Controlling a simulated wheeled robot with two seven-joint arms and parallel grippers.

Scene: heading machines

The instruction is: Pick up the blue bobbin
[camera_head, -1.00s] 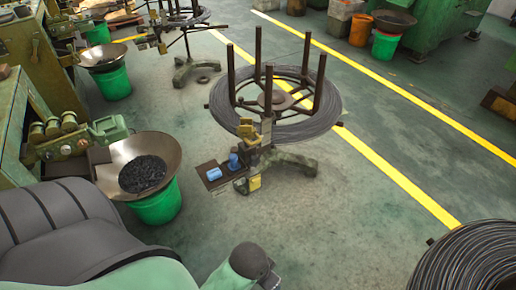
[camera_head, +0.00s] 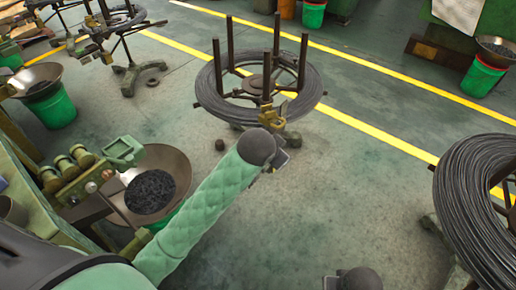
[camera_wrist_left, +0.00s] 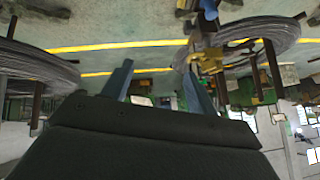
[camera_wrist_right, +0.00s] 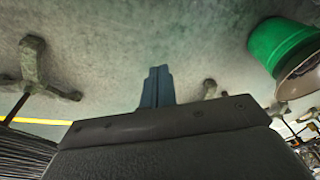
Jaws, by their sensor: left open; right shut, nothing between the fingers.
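In the left wrist view a small blue bobbin (camera_wrist_left: 208,10) shows at the top edge, cut off, by the yellow fittings of the wire stand. In the head view my left arm reaches across from lower left and covers the floor in front of that stand; no blue bobbin can be made out there. My left gripper (camera_wrist_left: 157,80) is open, with nothing between its two fingers. In the head view it shows partly beyond the arm's end (camera_head: 282,158). My right gripper (camera_wrist_right: 157,75) is shut and empty, low over the floor, away from the bobbin.
A wire coil stand (camera_head: 215,105) with upright posts stands beyond my left gripper. Another coil (camera_head: 480,185) is at the right. A bowl of dark parts (camera_head: 178,165) on a green bucket and a green machine (camera_head: 50,215) stand at left. The middle floor is clear.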

